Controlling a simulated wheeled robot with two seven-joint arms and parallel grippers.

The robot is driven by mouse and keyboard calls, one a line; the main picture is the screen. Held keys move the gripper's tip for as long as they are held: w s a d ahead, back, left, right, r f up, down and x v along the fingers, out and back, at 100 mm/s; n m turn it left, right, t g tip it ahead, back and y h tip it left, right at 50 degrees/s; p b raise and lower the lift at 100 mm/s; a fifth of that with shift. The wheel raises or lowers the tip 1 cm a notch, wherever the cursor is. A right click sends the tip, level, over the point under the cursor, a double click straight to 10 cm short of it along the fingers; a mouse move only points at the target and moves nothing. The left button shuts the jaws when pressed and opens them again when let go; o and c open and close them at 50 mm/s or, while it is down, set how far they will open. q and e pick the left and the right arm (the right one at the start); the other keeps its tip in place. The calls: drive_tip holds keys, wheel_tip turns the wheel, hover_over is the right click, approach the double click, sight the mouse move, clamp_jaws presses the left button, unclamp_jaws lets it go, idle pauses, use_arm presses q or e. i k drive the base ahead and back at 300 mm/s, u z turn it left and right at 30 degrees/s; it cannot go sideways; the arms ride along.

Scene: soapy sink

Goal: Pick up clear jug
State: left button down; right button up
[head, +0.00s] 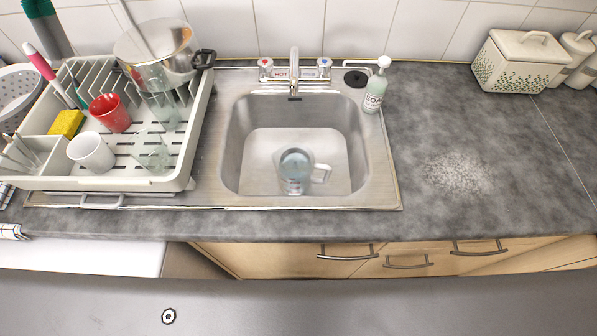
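Neither of my grippers shows in the head view.
A dish rack (150,184) on the left holds a red cup (110,112), a white cup (91,152), clear glasses and a steel pot (158,48). The faucet (294,65) stands behind the basin, a soap bottle (375,88) at its back right. The right counter is mostly clear.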

sight(295, 164)
drive_tip(key=u, duration=0.65)
drive_tip(key=k, duration=1.15)
drive_tip(key=z, duration=1.3)
